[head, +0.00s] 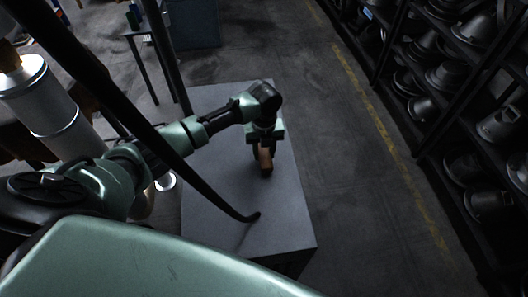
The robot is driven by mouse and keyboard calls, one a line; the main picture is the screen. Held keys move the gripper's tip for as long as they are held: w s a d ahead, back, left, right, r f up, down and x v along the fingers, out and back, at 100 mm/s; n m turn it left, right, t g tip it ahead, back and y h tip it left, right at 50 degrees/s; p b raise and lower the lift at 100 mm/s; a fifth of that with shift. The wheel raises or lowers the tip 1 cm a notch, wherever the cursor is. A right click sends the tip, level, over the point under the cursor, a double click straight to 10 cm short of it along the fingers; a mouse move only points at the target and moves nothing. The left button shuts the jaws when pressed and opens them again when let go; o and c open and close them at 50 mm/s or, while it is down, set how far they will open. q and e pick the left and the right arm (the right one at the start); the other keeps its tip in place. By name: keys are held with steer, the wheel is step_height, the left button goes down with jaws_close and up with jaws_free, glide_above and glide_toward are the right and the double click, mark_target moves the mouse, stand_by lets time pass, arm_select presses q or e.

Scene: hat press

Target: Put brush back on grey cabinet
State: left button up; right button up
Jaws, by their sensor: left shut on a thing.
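The grey cabinet (285,222) stands in the middle of the head view, with a flat, mostly bare top. My left gripper (264,150) hangs over the far part of the cabinet top, pointing down. It is shut on the brush (265,162), a small brown block-like thing whose lower end shows below the fingers. I cannot tell whether the brush touches the cabinet top or is held just above it. The gripper's body hides the brush's upper part. My right gripper is not in view.
A dark curved bar (205,185) crosses in front of the cabinet and ends above or on its near part. Shelves with dark metal hat moulds (445,75) line the right side. A silver cylinder (45,98) is at left. Floor with a yellow line (385,130) is clear right of the cabinet.

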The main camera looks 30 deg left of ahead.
mark_target(264, 152)
arm_select(q)
steer(key=shift+f, duration=0.45)
steer(key=shift+f, duration=0.1)
steer(key=o, duration=1.2)
steer(key=shift+r, duration=0.2)
step_height(264, 152, up, 12)
steer(key=shift+f+b, duration=0.1)
steer(key=shift+b, duration=0.6)
